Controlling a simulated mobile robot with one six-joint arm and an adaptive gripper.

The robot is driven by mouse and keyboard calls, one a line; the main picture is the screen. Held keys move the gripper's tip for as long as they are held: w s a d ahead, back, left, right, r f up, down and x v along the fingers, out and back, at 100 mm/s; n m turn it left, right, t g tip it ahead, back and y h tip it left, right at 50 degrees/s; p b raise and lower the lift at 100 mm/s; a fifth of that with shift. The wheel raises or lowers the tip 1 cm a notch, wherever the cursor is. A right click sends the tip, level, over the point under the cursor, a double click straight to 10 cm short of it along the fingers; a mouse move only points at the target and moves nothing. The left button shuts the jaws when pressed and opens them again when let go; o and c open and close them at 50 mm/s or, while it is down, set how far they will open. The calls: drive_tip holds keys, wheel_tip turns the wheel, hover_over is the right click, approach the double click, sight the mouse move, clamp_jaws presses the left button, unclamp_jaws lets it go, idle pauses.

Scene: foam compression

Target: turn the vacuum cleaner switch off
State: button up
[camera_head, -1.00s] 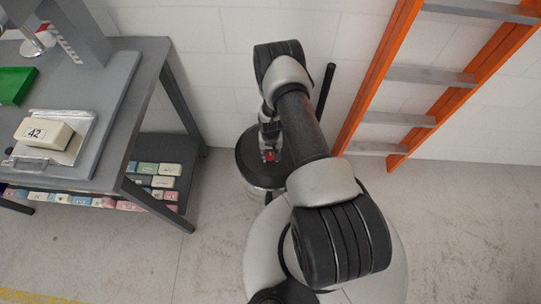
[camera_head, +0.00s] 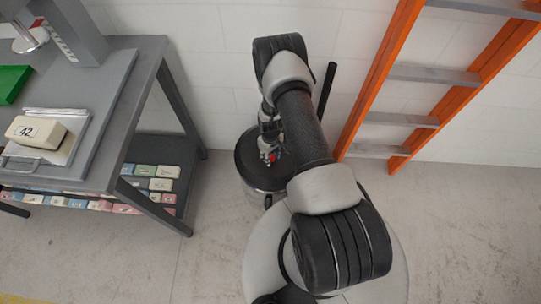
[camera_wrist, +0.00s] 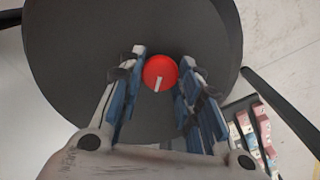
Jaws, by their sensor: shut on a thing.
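The vacuum cleaner (camera_head: 248,172) is a dark round-topped drum with a shiny metal side, standing on the floor under my arm. Its switch is a round red knob (camera_wrist: 160,72) with a white mark, on the black lid (camera_wrist: 70,50). In the wrist view the mark points down and slightly left. My gripper (camera_wrist: 160,75) comes down over the lid, with its blue-padded fingers shut on the red knob, one on each side. In the head view my gripper (camera_head: 269,157) hides part of the lid, and only a bit of red shows.
A grey workbench (camera_head: 120,100) stands at the left, with a numbered foam block (camera_head: 36,131) on it and several blocks on its lower shelf. An orange ladder (camera_head: 380,80) leans at the right. A black tube (camera_head: 327,90) rises behind the vacuum. Floor at the right is clear.

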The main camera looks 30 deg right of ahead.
idle(0.4)
drive_tip(key=o, duration=1.1)
drive_tip(key=shift+r, duration=0.1)
wheel_tip(320, 180, up, 12)
drive_tip(key=shift+f, duration=0.1)
